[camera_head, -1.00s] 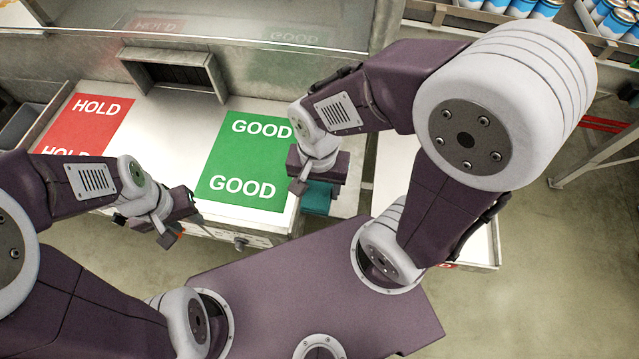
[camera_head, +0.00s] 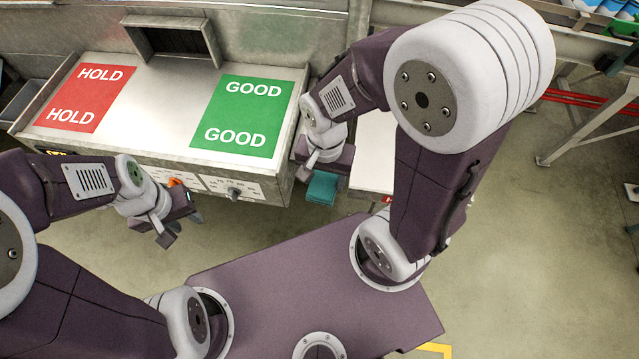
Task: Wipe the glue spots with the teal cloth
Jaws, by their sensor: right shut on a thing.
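The teal cloth (camera_head: 322,187) hangs as a small folded piece at my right gripper (camera_head: 318,172), which is shut on it. They are just off the right front corner of the metal table, beside the green GOOD panel. The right gripper's fingers partly cover the cloth. My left gripper (camera_head: 178,222) is empty, with its fingers apart, in front of the table's front face. I cannot make out any glue spots.
The metal table (camera_head: 165,110) carries a red HOLD panel (camera_head: 92,98) and a green GOOD panel (camera_head: 240,115). A dark chute opening (camera_head: 175,42) is at its back. A white surface (camera_head: 372,150) is partly hidden behind my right arm. Open floor (camera_head: 540,260) lies to the right.

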